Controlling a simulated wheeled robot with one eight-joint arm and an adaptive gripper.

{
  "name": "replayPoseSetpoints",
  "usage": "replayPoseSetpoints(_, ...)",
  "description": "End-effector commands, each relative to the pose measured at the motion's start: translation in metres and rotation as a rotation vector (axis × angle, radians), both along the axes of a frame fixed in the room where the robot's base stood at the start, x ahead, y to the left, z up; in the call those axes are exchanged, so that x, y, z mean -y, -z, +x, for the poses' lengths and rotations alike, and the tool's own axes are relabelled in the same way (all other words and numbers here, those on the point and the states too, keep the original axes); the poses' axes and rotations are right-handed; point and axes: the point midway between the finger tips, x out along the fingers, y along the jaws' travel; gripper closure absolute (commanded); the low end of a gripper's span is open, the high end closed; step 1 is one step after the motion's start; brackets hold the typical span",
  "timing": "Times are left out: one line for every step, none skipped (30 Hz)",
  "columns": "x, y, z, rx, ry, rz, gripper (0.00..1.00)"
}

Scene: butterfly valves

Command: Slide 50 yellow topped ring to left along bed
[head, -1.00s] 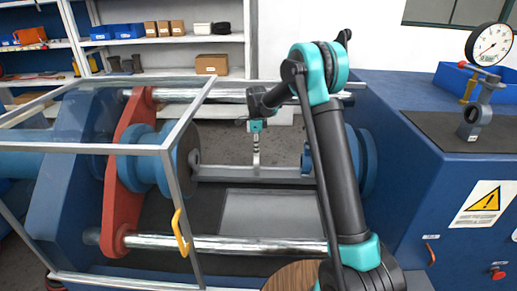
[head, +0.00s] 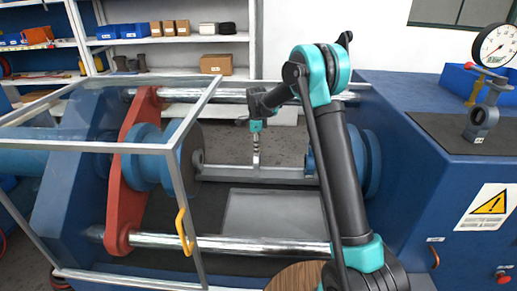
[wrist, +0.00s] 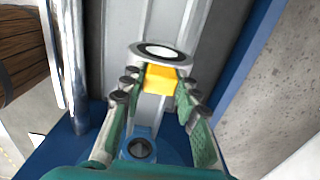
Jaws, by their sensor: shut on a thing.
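My gripper (head: 256,148) points down at the grey bed (head: 265,173) between the two blue flanged ends of the machine. A grey round piece with a bright white centre (wrist: 160,52) shows just beyond the block. In the head view a grey ring-shaped end piece (head: 197,157) stands at the bed's left end, apart from my gripper.
Chrome bars (head: 230,244) run along the front and back of the machine. A framed guard with a yellow handle (head: 185,231) stands at front left, beside a red plate (head: 132,175). A blue cabinet with a gauge (head: 498,44) is at right. The bed looks clear left of my gripper.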

Motion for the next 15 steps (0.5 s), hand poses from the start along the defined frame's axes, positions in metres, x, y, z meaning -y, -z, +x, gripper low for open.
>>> replayPoseSetpoints(-0.002,0.000,0.000,0.000,-0.001,0.001,1.00)
replayPoseSetpoints(-0.003,0.000,0.000,0.000,-0.001,0.001,1.00)
replayPoseSetpoints(-0.004,0.000,0.000,0.000,-0.001,0.001,1.00)
replayPoseSetpoints(-0.005,0.000,0.000,0.000,0.000,0.001,1.00)
replayPoseSetpoints(-0.006,0.000,0.000,0.000,0.000,0.001,1.00)
replayPoseSetpoints(-0.008,0.000,0.000,0.000,0.000,0.001,1.00)
replayPoseSetpoints(-0.009,0.000,0.000,0.000,0.000,0.001,1.00)
replayPoseSetpoints(-0.010,0.000,0.000,0.000,0.000,0.001,1.00)
replayPoseSetpoints(-0.011,0.000,0.000,0.000,0.000,0.001,1.00)
replayPoseSetpoints(-0.012,0.000,0.000,0.000,0.000,0.001,1.00)
replayPoseSetpoints(-0.013,0.000,0.000,0.000,0.000,0.001,1.00)
replayPoseSetpoints(-0.014,0.000,0.000,0.000,-0.001,0.001,1.00)
replayPoseSetpoints(-0.015,0.000,0.000,0.000,-0.001,0.001,1.00)
replayPoseSetpoints(-0.016,0.000,0.000,0.000,-0.001,0.001,1.00)
replayPoseSetpoints(-0.017,0.000,0.000,0.000,-0.001,0.001,1.00)
